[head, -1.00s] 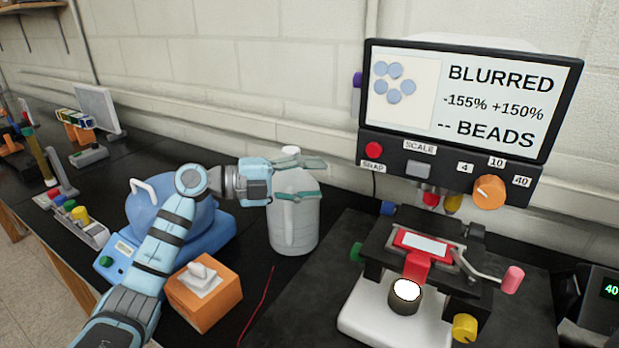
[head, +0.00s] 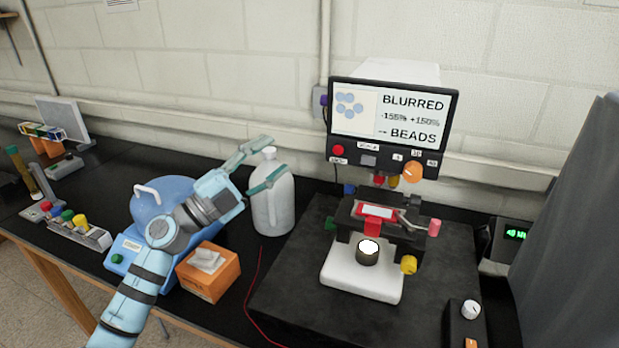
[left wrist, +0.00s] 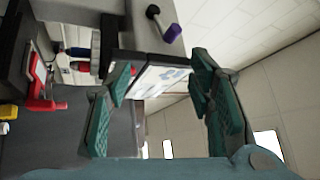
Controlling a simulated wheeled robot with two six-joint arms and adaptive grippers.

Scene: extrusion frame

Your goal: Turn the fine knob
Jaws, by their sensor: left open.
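The microscope (head: 362,283) stands on a dark mat, with a screen (head: 390,117) reading "BLURRED" above it. Its knobs include a purple one (head: 323,100) beside the screen, a blue one (head: 349,189), a green one (head: 331,223) and a yellow one (head: 408,264); no label shows which is the fine knob. The left wrist view shows the purple knob (left wrist: 172,34) on a dark stem. My left gripper (head: 274,156) is open and empty, left of the microscope and overlapping the white jug in view. Its open fingers also show in the left wrist view (left wrist: 164,68).
The white jug (head: 273,205) stands left of the microscope. An orange tissue box (head: 208,276) and a blue rounded device (head: 170,203) lie under my left arm. A small control box (head: 463,325) sits at front right. A grey panel (head: 575,230) bounds the right.

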